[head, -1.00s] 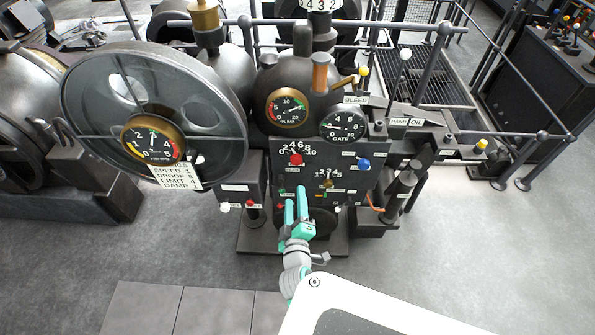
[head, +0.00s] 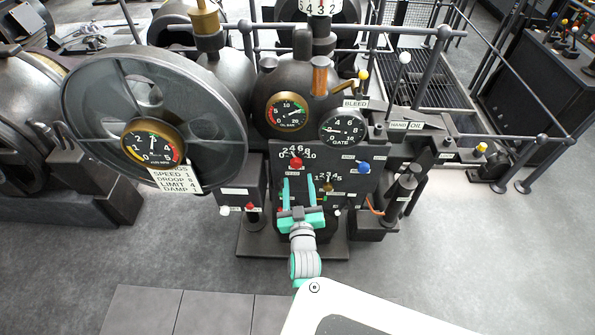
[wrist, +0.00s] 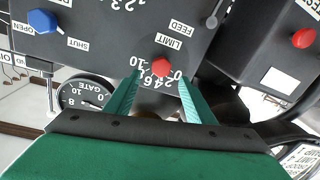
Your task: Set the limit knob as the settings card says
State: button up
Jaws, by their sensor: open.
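The limit knob (head: 295,163) is red and sits on the upper left of the dark panel (head: 335,157), under an arc of numbers. In the wrist view the knob (wrist: 160,67) appears upside down beside its LIMIT label (wrist: 172,42). Its pointer is too small to read. My gripper (head: 301,182) is open and empty, its two teal fingers just below the knob in the head view. In the wrist view the fingertips (wrist: 161,76) lie either side of the knob; I cannot tell whether they reach it. The settings card (head: 175,181) reads LIMIT 4.
A blue knob (head: 363,167) marked OPEN and SHUT sits to the right on the panel. A brass knob (head: 327,187) is at lower right, close to my right finger. A FEED label (wrist: 181,28) and small lever are near the limit knob. Gauges and a large wheel (head: 220,100) stand around.

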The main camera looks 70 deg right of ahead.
aim_at(297, 165)
jog(key=shift+x, duration=3.1)
jog(key=shift+c, duration=0.5)
jog(key=c, duration=1)
